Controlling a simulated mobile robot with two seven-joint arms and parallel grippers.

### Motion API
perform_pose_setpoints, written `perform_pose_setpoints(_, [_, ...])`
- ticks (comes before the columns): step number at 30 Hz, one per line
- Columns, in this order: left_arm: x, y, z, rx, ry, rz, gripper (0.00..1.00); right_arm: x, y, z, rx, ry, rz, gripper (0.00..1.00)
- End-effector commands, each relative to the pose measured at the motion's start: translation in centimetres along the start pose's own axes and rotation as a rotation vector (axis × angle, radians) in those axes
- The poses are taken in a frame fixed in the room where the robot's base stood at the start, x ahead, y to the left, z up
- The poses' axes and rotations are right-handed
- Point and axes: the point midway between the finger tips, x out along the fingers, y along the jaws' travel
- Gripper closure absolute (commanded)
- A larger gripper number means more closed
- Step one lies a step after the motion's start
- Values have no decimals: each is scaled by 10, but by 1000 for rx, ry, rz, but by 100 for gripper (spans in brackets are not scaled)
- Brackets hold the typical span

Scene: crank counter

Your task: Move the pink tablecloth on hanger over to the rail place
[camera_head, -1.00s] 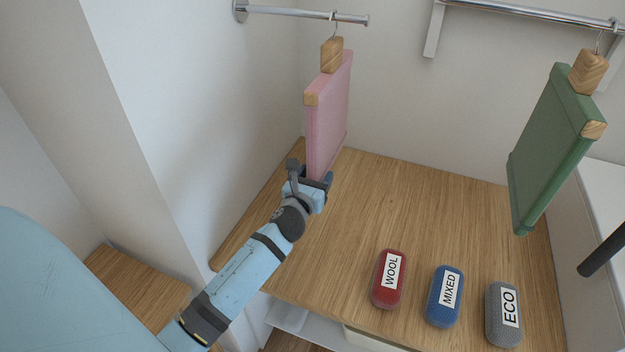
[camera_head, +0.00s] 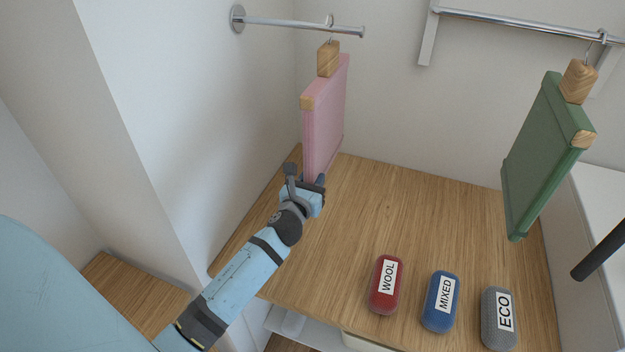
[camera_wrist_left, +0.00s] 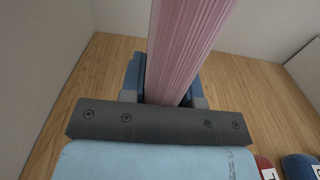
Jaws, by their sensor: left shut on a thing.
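The pink tablecloth on hanger (camera_head: 324,122) hangs upright below the short left rail (camera_head: 283,24), with a wooden block at its top. Its wire hook meets the rail near the rail's free end; whether it bears on the rail is too small to tell. My left gripper (camera_head: 308,184) is shut on the cloth's lower end, above the wooden counter. In the left wrist view the pink cloth (camera_wrist_left: 185,50) rises from between the fingers (camera_wrist_left: 165,97), whose tips are partly hidden by it. My right gripper is not in view.
A green cloth on a hanger (camera_head: 545,155) hangs from the right rail (camera_head: 520,22). Red WOOL (camera_head: 376,301), blue MIXED (camera_head: 433,317) and grey ECO (camera_head: 490,334) pieces lie at the counter's front. The counter's middle (camera_head: 420,210) is clear. A wall stands close on the left.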

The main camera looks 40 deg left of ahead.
Motion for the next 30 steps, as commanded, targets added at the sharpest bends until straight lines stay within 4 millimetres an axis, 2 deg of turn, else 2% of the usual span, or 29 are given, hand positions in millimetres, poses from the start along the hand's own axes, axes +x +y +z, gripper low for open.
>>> perform_pose_setpoints(4, [0, 0, 8, 0, -2, -1, 100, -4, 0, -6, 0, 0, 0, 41])
perform_pose_setpoints(16, [1, 0, 10, -1, -3, -1, 100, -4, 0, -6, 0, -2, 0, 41])
perform_pose_setpoints(30, [24, 0, 10, 0, -4, 0, 100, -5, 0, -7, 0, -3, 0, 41])
